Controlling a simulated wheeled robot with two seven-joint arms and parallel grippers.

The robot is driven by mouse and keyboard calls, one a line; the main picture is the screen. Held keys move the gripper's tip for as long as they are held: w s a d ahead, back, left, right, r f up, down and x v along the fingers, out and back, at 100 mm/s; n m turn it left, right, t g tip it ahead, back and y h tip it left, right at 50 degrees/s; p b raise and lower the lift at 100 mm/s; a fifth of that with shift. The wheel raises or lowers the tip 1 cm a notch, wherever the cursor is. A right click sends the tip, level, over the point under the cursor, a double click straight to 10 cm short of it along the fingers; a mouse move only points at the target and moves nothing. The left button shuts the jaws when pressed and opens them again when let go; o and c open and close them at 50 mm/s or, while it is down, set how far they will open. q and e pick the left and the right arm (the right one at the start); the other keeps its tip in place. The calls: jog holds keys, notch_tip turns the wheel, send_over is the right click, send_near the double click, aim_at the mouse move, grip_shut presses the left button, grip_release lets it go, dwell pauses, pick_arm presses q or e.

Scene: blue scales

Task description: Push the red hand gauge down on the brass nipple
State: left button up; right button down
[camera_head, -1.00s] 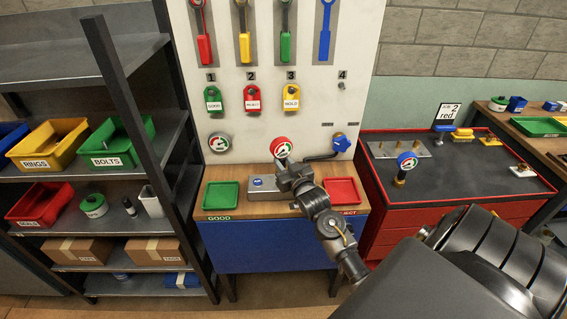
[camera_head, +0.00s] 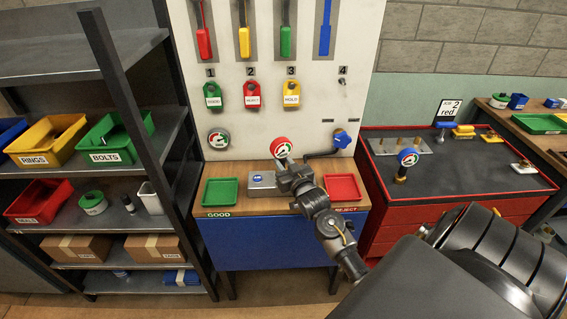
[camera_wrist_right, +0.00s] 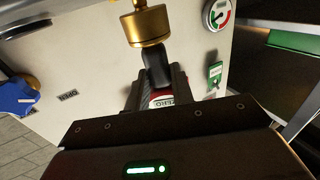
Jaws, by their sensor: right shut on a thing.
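The red hand gauge (camera_head: 282,148), with a round white dial, is upright in front of the white panel. My right gripper (camera_head: 291,175) is shut on it just below the dial. In the right wrist view, which is upside down, the fingers (camera_wrist_right: 157,85) hold the dark stem, and the gauge's brass fitting (camera_wrist_right: 148,27) shows at the top edge. The brass nipple is not clearly visible; the gripper and gauge hide that area in the head view. I cannot tell whether the fitting touches it. My left gripper is not in view.
A dark pipe (camera_head: 322,154) with a blue knob (camera_head: 341,138) is close right of the gauge. A wall gauge (camera_head: 218,139) is at left. Green (camera_head: 221,191) and red (camera_head: 343,187) trays flank a grey block (camera_head: 262,188). A blue gauge (camera_head: 407,158) stands on the red cabinet.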

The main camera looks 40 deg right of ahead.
jog(key=shift+f, duration=0.5)
jog(key=c, duration=1.2)
grip_release()
jog(key=shift+o, duration=0.4)
jog(key=shift+s+f+b, duration=0.1)
jog(key=shift+b, duration=0.2)
